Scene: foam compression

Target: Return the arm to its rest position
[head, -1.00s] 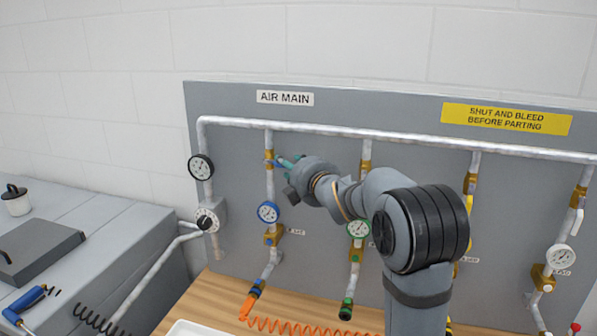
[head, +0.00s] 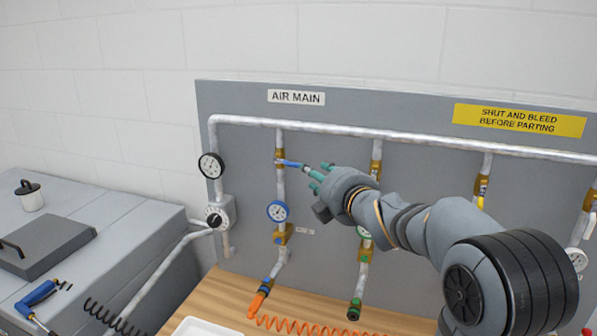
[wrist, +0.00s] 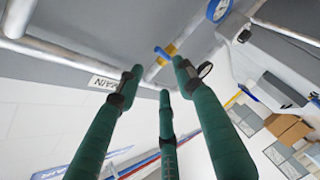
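My gripper (head: 313,173) has green fingers and is in front of the grey panel (head: 345,105). In the head view it is just right of the blue valve handle (head: 291,163) on the left branch pipe, with a small gap between them. In the wrist view the fingers (wrist: 160,85) are spread apart with nothing between them. The blue handle (wrist: 162,52) shows beyond the fingertips and reaches sideways from its brass valve (head: 280,156). My arm covers part of the panel's right half.
A blue-rimmed gauge (head: 278,211) hangs below that valve, with an orange coiled hose (head: 310,325) beneath. A wooden bench (head: 225,292) lies below. A grey cabinet with a lidded pot (head: 30,197) stands left.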

